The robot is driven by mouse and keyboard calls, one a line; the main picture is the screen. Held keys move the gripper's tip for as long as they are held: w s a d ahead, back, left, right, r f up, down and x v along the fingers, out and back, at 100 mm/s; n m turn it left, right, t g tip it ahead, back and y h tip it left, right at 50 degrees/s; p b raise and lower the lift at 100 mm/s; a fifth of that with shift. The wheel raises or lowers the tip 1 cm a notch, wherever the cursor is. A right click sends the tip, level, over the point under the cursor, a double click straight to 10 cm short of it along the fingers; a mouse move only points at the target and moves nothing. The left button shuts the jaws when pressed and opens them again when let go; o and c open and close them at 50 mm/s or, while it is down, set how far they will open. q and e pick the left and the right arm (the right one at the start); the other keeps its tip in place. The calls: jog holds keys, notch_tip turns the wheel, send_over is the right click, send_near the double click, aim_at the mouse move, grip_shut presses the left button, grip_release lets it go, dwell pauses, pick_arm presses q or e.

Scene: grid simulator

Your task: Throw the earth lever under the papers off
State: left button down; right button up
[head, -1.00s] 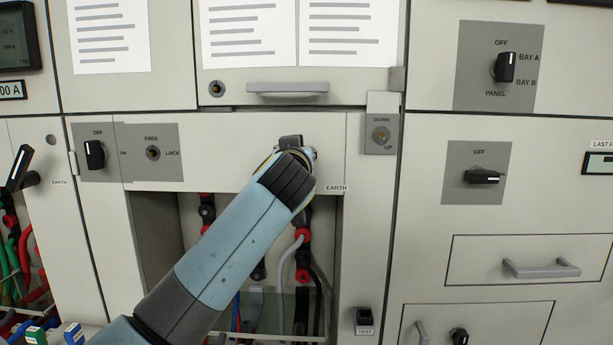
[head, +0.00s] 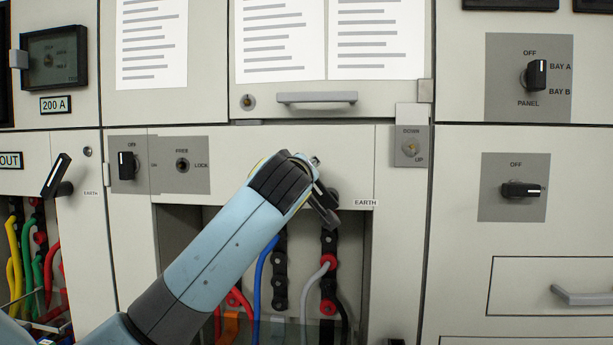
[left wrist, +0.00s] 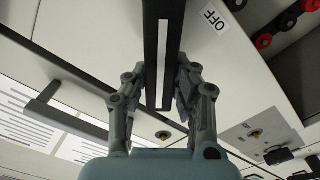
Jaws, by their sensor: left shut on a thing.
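The earth lever (head: 325,205) is a dark handle on the white panel just left of the EARTH label, below the papers. In the head view my arm hides much of it, and its lower end shows past my wrist, slanting down to the right. In the left wrist view the lever (left wrist: 163,50) is a black bar with a white stripe, and my left gripper (left wrist: 165,85) is shut on it, one finger on each side. My right gripper is in neither view.
Papers (head: 280,40) hang above a drawer-type handle (head: 317,97). An open bay with coloured cables (head: 262,270) lies below the lever. A FREE/LOCK keyswitch (head: 182,165) is to the left and a DOWN/UP switch (head: 410,148) to the right. Another earth lever (head: 56,175) stands far left.

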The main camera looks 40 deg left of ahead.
pick_arm(q)
jog(key=shift+f, duration=0.15)
jog(key=c, duration=1)
grip_release()
jog(key=shift+c, duration=0.2)
jog(key=shift+s, duration=0.1)
jog(key=v, duration=1.2)
jog(key=shift+f, duration=0.1)
